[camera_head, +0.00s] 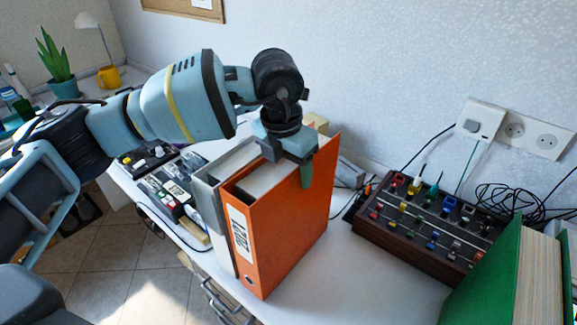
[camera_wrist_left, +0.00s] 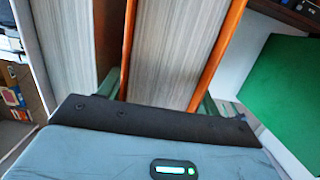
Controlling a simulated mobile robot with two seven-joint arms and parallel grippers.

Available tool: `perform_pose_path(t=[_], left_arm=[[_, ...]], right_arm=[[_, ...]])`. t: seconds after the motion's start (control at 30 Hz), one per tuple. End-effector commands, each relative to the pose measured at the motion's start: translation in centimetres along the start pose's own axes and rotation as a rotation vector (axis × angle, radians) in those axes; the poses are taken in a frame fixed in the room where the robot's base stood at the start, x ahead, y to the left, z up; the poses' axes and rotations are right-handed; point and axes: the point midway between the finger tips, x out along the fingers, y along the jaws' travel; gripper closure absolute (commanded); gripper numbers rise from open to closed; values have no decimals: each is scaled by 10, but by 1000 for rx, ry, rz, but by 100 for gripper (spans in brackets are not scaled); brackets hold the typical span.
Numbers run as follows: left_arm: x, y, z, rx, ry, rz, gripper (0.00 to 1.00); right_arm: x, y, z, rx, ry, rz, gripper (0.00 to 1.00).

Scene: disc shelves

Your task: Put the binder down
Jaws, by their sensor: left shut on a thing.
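An orange binder (camera_head: 288,225) with a white spine label stands upright on the white desk in the head view. My left gripper (camera_head: 290,165) comes down on it from above, with a green-tipped finger against its right cover. In the left wrist view, the binder's page block and orange covers (camera_wrist_left: 178,50) lie between the two fingers (camera_wrist_left: 160,105), and the gripper is shut on it. Whether the binder's bottom touches the desk is hard to tell. My right gripper is not in view.
A grey binder (camera_head: 212,200) stands close at the left of the orange one. A mixer-like box with coloured knobs (camera_head: 425,225) and cables sits to the right. A green book (camera_head: 490,280) stands at the front right. Bare desk (camera_head: 350,270) shows between them.

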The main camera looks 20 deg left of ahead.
Motion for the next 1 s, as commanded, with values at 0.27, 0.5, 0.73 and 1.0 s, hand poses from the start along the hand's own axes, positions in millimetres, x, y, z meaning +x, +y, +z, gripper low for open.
perform_pose_path(t=[0.27, 0.5, 0.73, 1.0], left_arm=[[0, 0, 0, 0, -3, -1, 100], [2, 0, -1, 0, 1, 0, 27], [-2, 0, 0, 0, -1, 1, 27], [-42, 0, 1, 1, -4, 1, 27]], right_arm=[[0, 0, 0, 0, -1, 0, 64], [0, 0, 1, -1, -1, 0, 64], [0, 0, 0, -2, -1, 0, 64], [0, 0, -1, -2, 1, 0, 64]])
